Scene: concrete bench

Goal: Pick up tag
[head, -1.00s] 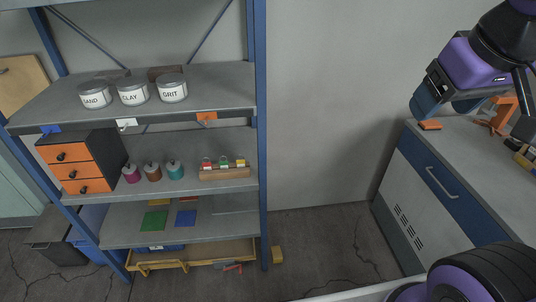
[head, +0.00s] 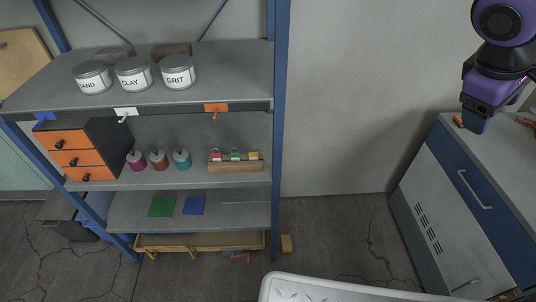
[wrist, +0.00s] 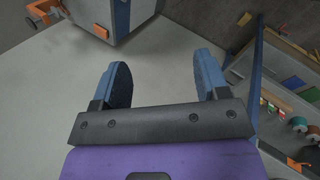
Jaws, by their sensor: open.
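Three small tags hang along the front edge of the shelf board under the cans in the head view: a blue tag (head: 46,125) at left, a white tag (head: 126,112) in the middle and an orange tag (head: 216,107) at right. My gripper (head: 476,123) is at the far right, beside the blue-fronted bench and well away from the tags. In the wrist view my gripper (wrist: 163,82) has its two blue fingers wide apart with nothing between them. An orange shape (wrist: 297,163) at the lower right there may be the orange tag.
The cans labelled CLAY (head: 133,74) and GRIT (head: 178,71) stand above the tags. Orange drawers (head: 75,158), small bottles and a wooden block (head: 236,166) sit below. A blue post (head: 279,130) bounds the rack's right side. Open floor lies between rack and bench (head: 464,185).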

